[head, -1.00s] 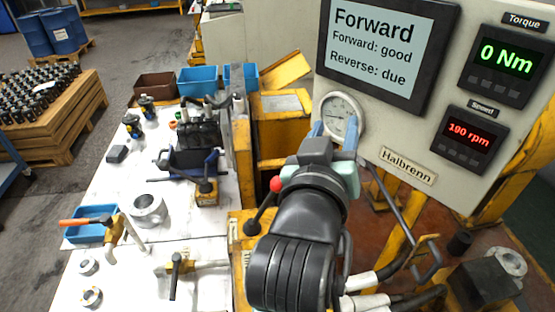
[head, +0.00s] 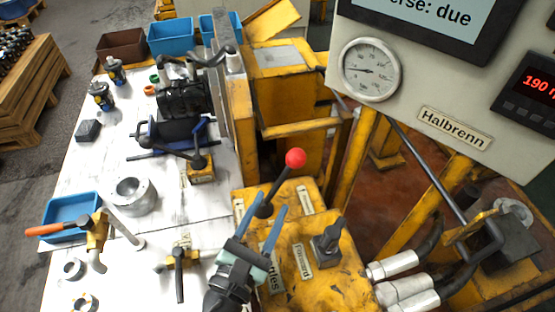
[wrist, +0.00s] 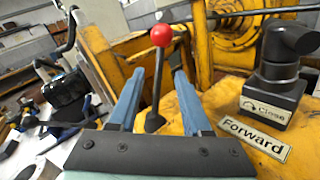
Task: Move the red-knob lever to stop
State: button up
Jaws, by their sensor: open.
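The red-knob lever (head: 279,182) stands on a yellow control box (head: 335,280), its shaft leaning up and right in the head view. Its red knob (head: 296,158) also shows in the wrist view (wrist: 161,36), where the shaft is nearly upright. My gripper (head: 266,207) is open, its two blue fingers pointing toward the lever. In the wrist view, the shaft shows between the fingertips (wrist: 159,73), with the knob above them. I see no contact, and cannot tell how far the fingers reach around the shaft. No stop label is readable.
A black rotary switch (head: 327,243) stands right of the lever, near a "Forward" label (head: 302,261). A gauge (head: 370,70) and grey panel (head: 430,90) rise behind. A white bench (head: 110,235) with motor parts lies left. Hoses (head: 400,275) run at the lower right.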

aim_at(282, 178)
jog(key=shift+w+a+f, duration=0.1)
jog(key=shift+w+f, duration=0.2)
jog(key=shift+f, duration=0.1)
jog(key=x, duration=1.2)
jog(key=shift+w+p, duration=0.25)
jog(key=shift+p, duration=0.15)
grip_shut()
dwell(0.5)
